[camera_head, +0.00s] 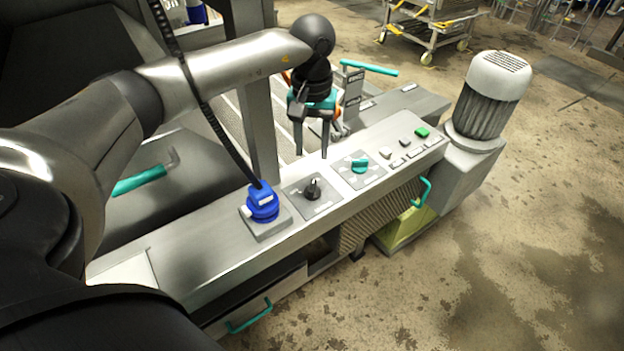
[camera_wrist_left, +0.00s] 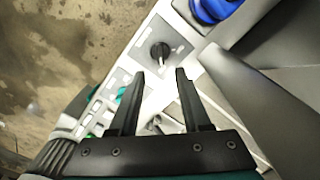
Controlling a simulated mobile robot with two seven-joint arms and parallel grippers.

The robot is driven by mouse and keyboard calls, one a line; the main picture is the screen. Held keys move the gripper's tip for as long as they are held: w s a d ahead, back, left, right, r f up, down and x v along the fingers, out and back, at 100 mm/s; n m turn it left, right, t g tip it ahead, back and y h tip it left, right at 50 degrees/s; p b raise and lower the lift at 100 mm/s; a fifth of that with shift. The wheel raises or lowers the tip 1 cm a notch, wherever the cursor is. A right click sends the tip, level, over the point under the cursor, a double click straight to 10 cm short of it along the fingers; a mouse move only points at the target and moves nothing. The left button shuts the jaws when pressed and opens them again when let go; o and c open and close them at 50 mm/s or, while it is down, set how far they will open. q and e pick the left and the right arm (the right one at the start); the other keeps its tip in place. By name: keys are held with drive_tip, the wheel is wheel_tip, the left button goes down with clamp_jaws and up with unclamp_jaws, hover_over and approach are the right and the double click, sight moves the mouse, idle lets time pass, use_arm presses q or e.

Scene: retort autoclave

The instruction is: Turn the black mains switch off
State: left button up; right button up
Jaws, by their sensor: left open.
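The black mains switch (camera_head: 313,190) is a small rotary knob on a square plate on the grey control panel. It also shows in the left wrist view (camera_wrist_left: 160,52), just beyond the fingertips and slightly left of the middle between them. My left gripper (camera_head: 312,154) points down above the back edge of the panel, its two fingers apart and empty. In the left wrist view the gripper (camera_wrist_left: 158,72) has its fingers spread, with nothing between them but panel. The gripper is apart from the knob. My right gripper is not in view.
A blue plug (camera_head: 262,203) with a dark cable stands left of the switch. A teal rotary knob (camera_head: 359,165) and several push buttons, one a green button (camera_head: 422,132), lie to the right. A grey motor (camera_head: 490,95) stands at the panel's right end.

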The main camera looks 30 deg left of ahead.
use_arm(q)
hover_over(312, 187)
wheel_tip(312, 187, down, 4)
drive_tip(key=shift+s+f, duration=0.1)
drive_tip(key=shift+f, duration=0.1)
wheel_tip(312, 187, down, 6)
drive_tip(key=shift+r+b, duration=0.1)
drive_tip(key=shift+b, duration=0.4)
drive_tip(key=shift+f, duration=0.55)
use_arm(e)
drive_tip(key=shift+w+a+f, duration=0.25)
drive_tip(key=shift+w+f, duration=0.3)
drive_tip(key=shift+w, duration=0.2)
use_arm(q)
drive_tip(key=shift+c, duration=0.4)
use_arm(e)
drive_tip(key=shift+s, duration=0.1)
use_arm(q)
drive_tip(key=c, duration=0.6)
clamp_jaws()
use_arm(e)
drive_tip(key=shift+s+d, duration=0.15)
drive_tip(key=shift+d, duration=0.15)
